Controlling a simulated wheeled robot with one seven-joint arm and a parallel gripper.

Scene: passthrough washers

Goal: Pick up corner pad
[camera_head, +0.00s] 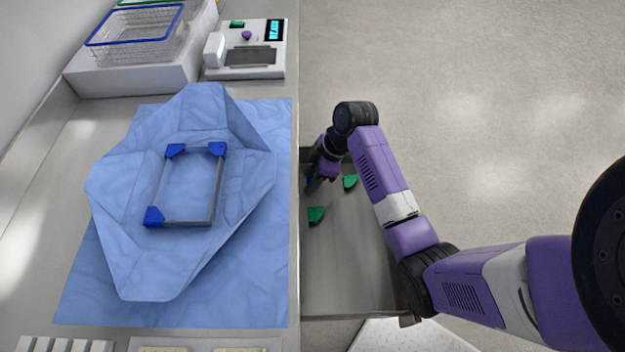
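My gripper (313,179) reaches down over the grey side tray (345,270), right of the table edge. It is small and dark here, and its fingers are partly hidden by my wrist, so I cannot tell whether it is open or shut. A small dark blue patch, perhaps a corner pad, shows at its fingertips. A green corner pad (350,182) lies just right of the gripper. Another green corner pad (316,214) lies below it in the picture. Blue corner pads (153,217) sit on three corners of a grey rectangular frame (187,223); its lower right corner is bare.
The frame lies on an unfolded blue wrap (130,270) on the table. A wire basket with a blue rim (135,45) and a white device with a display (247,55) stand at the back. White and cream items line the front edge. Open floor lies right.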

